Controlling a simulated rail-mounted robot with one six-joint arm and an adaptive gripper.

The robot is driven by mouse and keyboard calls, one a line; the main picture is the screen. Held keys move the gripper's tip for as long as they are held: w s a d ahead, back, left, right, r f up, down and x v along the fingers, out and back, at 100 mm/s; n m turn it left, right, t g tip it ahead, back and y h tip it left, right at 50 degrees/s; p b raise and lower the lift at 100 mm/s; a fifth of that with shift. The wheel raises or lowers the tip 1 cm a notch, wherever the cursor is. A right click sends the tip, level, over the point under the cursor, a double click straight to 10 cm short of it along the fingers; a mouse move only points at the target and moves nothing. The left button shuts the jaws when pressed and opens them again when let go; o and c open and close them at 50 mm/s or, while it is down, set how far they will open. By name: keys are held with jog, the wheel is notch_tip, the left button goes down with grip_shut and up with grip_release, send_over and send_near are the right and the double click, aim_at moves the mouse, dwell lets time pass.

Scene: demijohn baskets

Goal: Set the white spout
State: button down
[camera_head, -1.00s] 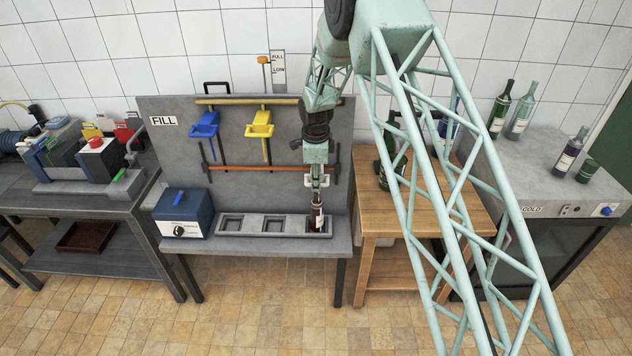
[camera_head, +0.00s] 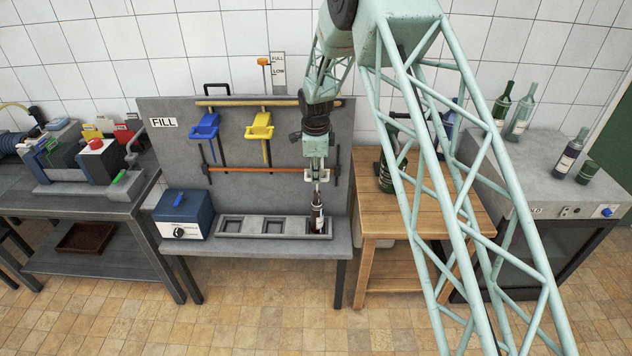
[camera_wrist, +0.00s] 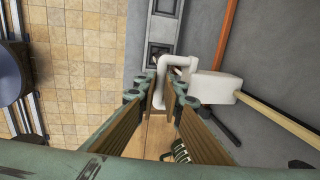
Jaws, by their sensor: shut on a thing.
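The white spout (camera_wrist: 213,87) is a bent white pipe with a thick white block at one end. In the wrist view, its pipe lies between the fingers of my gripper (camera_wrist: 164,97), which is shut on it. In the head view, the white spout (camera_head: 321,175) shows small at my gripper (camera_head: 317,178), above a dark bottle (camera_head: 318,214) with a pale label. The bottle stands upright at the right end of the grey tray (camera_head: 257,234). I cannot tell whether the spout touches the bottle. The bottle is hidden in the wrist view.
A blue spout (camera_head: 204,127) and a yellow spout (camera_head: 261,127) hang on the FILL board (camera_head: 230,180), above an orange bar (camera_head: 255,169). A blue box (camera_head: 183,213) stands left of the tray. A wooden table (camera_head: 375,212) with green bottles is close on the right.

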notch_tip(320, 180, up, 19)
jog(key=p, duration=0.2)
jog(key=shift+w+r, duration=0.1)
jog(key=c, duration=2.7)
grip_release()
jog(key=shift+r, duration=0.1)
jog(key=shift+c, duration=0.2)
notch_tip(320, 180, up, 11)
jog(key=s, duration=0.2)
jog(key=shift+s+r, duration=0.2)
jog(key=shift+s, duration=0.05)
jog(key=shift+d, duration=0.1)
